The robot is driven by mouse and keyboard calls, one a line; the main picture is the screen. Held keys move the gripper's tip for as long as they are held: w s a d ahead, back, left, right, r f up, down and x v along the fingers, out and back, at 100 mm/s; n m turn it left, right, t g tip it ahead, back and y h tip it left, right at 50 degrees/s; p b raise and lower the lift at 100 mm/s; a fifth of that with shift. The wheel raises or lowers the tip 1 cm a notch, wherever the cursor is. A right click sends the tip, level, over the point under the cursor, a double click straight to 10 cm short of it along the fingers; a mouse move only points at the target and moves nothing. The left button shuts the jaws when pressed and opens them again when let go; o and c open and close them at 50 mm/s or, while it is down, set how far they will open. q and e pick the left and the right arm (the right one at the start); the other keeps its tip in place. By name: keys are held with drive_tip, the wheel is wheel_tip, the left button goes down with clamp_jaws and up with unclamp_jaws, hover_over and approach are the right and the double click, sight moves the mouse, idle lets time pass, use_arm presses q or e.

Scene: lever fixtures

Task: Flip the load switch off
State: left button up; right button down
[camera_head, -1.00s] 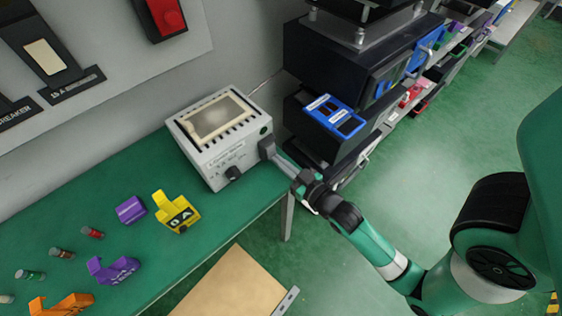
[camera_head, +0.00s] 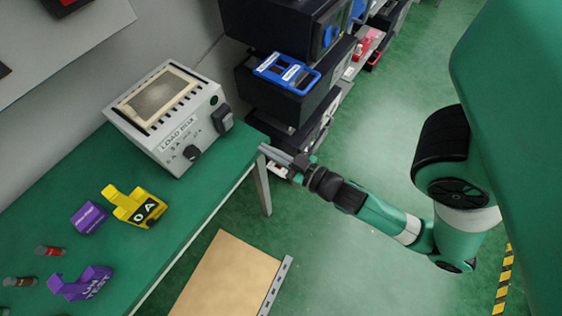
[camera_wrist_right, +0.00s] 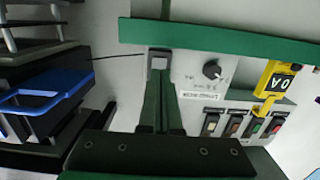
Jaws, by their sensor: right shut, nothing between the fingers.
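The switch's on or off position is too small to tell. My right gripper (camera_head: 264,149) is shut and empty, right of and below the switch, with a visible gap between them. In the right wrist view the closed fingers (camera_wrist_right: 160,82) point towards the switch (camera_wrist_right: 159,60), and the knob (camera_wrist_right: 212,70) shows beside it. My left gripper is not in view.
Yellow (camera_head: 134,207) and purple (camera_head: 82,285) lockout pieces and small cylinders lie on the green bench (camera_head: 150,255). Black shelving with a blue-handled piece (camera_head: 287,73) stands behind and to the right. A tan board (camera_head: 225,280) lies below the bench edge.

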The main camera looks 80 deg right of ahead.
use_arm(q)
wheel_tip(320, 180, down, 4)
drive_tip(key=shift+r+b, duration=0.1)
drive_tip(key=shift+b, duration=1.05)
use_arm(e)
drive_tip(key=v, duration=0.2)
drive_tip(key=f+v, duration=0.1)
drive_tip(key=v, duration=0.1)
drive_tip(key=shift+s+a, duration=0.15)
drive_tip(key=shift+s, duration=0.15)
